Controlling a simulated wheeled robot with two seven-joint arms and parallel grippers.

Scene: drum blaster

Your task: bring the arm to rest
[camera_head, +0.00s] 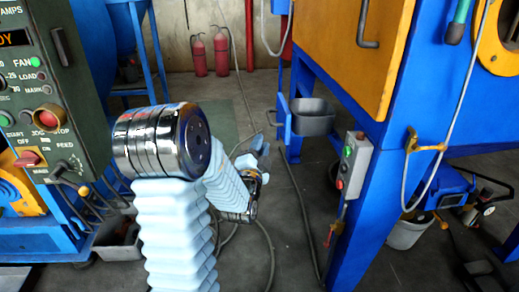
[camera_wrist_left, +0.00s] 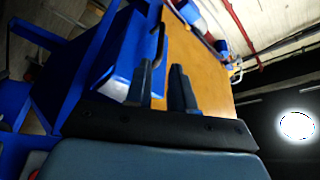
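My left arm, in a light-blue ribbed cover with a chrome joint, rises in the left half of the head view and bends away to the right. My left gripper (camera_head: 258,148) is at its far end, small and partly hidden behind the forearm. In the left wrist view the two dark fingers of the left gripper (camera_wrist_left: 163,75) stand apart with a gap and nothing between them. They point toward a blue frame and an orange-yellow panel (camera_wrist_left: 205,75) with a dark handle. My right gripper is in neither view.
A green control box (camera_head: 55,100) with buttons is close to the left of my arm. A blue machine (camera_head: 365,220) with an orange door (camera_head: 350,50) and a small switch box (camera_head: 354,165) stands at the right. Red extinguishers (camera_head: 210,54) are at the back. Cables cross the floor between.

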